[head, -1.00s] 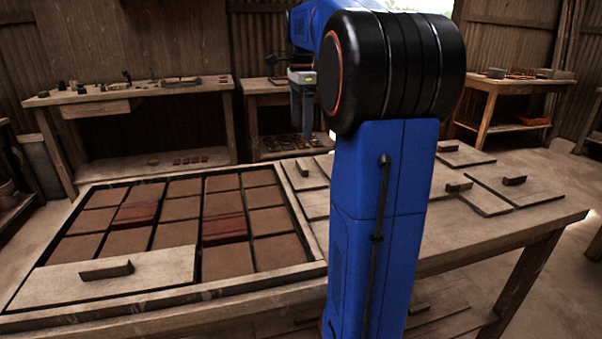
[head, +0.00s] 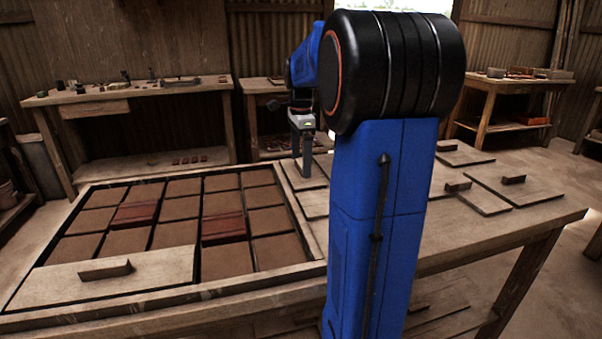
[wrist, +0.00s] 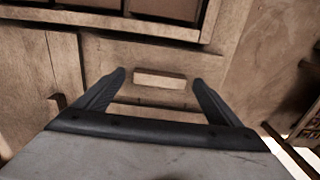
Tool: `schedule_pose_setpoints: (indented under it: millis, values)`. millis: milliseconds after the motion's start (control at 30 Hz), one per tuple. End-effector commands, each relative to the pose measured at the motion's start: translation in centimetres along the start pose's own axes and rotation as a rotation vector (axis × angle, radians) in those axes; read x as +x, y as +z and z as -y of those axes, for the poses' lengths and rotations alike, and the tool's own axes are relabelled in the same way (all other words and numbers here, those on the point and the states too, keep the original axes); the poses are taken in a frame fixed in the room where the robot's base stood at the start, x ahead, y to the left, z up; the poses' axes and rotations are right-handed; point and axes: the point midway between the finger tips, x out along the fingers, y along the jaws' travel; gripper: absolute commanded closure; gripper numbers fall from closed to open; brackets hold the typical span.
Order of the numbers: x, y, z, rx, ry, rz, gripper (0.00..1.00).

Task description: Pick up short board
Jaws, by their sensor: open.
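A short board (wrist: 205,62) of pale wood with a bar handle (wrist: 160,78) lies below my gripper in the wrist view. My gripper (wrist: 158,82) is open and empty, with one finger on each side of the handle, seen from above. The gap in height cannot be judged there. In the head view my gripper (head: 302,172) points down over the boards just right of the tile frame. The board under it (head: 291,183) is partly hidden by the gripper and my arm.
The tile frame (head: 313,243) holds brown and dark red tiles, with a wide handled board (head: 150,270) over its front row. Several more handled boards (head: 533,188) lie at the table's right. Another board (wrist: 35,70) lies left of the short board in the wrist view.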

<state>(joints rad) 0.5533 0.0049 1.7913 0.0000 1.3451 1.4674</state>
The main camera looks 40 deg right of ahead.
Motion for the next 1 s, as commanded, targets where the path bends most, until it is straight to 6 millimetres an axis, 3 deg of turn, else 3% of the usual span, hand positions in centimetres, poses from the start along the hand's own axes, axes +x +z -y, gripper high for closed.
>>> schedule_pose_setpoints:
  millis: [267, 467, 767, 1000]
  values:
    - [0.3, 0.0, 0.0, 0.0, 0.0, 0.0, 0.12]
    - [0.2, 0.0, 0.0, 0.0, 0.0, 0.0, 0.6]
    - [0.0, 0.0, 0.0, 0.0, -0.001, 0.0, 0.61]
    - [-3.0, 0.0, 0.1, 0.0, -0.002, 0.0, 0.61]
